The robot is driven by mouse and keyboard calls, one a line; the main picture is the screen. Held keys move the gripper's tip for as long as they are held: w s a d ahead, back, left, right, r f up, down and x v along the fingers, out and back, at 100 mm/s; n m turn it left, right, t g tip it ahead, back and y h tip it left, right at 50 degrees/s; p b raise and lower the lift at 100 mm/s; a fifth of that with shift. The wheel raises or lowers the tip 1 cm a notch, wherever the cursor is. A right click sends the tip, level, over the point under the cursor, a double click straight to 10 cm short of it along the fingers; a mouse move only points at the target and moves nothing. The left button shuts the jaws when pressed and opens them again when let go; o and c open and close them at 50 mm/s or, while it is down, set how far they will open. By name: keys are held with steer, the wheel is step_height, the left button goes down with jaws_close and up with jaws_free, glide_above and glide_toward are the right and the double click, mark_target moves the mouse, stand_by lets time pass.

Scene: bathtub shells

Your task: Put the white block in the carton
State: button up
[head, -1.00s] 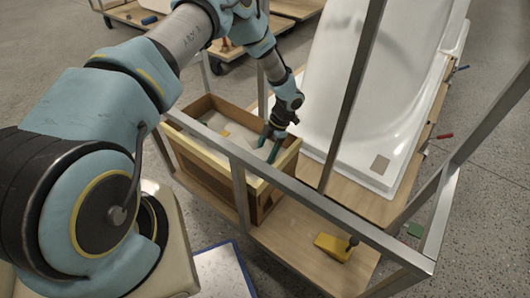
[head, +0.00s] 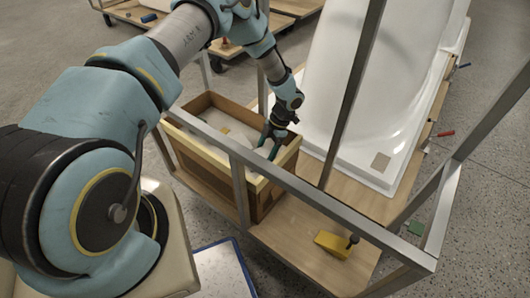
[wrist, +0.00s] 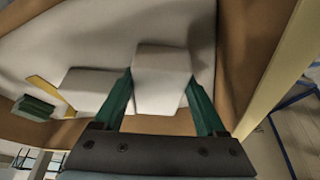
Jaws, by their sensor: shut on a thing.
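The white block (wrist: 160,75) sits between the two green fingers of my gripper (wrist: 160,100) in the wrist view, and the fingers are shut on it. In the head view my gripper (head: 268,146) reaches down inside the carton (head: 268,188), near its right end. The carton is a brown open-topped box with a pale rim and a whitish interior. In the head view the held block is mostly hidden by the fingers and the rim. I cannot tell whether the block touches the carton's floor.
A second white block (wrist: 88,88), a yellow strip (wrist: 48,95) and a green piece (wrist: 35,107) lie left of the held block. Metal frame bars (head: 340,224) surround the carton. A yellow tool (head: 333,244) lies on the wooden deck. A white bathtub shell (head: 335,110) stands behind.

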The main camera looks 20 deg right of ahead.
steer(key=o, duration=1.4)
